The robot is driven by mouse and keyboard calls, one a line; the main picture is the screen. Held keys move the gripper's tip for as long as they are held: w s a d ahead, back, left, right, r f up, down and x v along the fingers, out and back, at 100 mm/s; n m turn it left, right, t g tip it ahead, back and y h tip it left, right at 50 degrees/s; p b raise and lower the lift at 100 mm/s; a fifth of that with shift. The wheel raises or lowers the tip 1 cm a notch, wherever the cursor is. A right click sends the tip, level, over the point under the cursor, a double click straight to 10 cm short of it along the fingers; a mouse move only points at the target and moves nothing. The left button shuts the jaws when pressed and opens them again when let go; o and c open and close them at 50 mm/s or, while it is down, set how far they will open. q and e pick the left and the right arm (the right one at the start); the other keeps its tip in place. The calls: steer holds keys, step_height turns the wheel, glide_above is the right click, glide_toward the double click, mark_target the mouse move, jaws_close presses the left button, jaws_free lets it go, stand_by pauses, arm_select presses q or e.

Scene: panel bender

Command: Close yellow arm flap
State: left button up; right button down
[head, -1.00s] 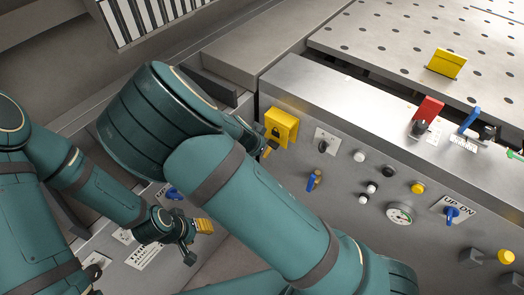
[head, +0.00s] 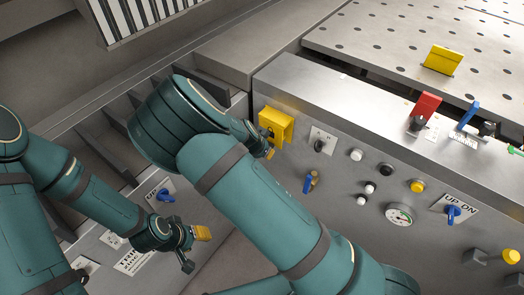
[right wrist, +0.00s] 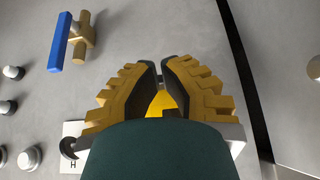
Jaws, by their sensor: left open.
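The yellow flap (head: 278,122) is on the upper left of the grey control panel, with a dark mark on its face. Whether it is open or closed is hard to tell. My right gripper (head: 266,151) is at its lower left edge, mostly hidden behind my forearm. In the right wrist view its ridged yellow fingers (right wrist: 163,75) are close together, with a yellow surface visible between them; contact cannot be made out. My left gripper (head: 194,247) is open and empty at the lower left, in front of the lower panel.
The panel also has a key switch (head: 320,146), a blue-handled valve (head: 309,182), a gauge (head: 399,214) and several buttons. A red flap (head: 427,106) and a blue lever (head: 470,113) stand on the ledge. Another yellow piece (head: 441,59) is on the perforated table (head: 390,48).

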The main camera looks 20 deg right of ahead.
arm_select(q)
steer(key=shift+w+d+f, duration=0.1)
steer(key=shift+w+d, duration=0.05)
arm_select(e)
steer(key=shift+w+d+f, duration=0.15)
steer(key=shift+w+d, duration=0.05)
steer(key=shift+d, duration=0.1)
steer(key=shift+d, duration=0.1)
steer(key=shift+w, duration=0.1)
stand_by(0.3)
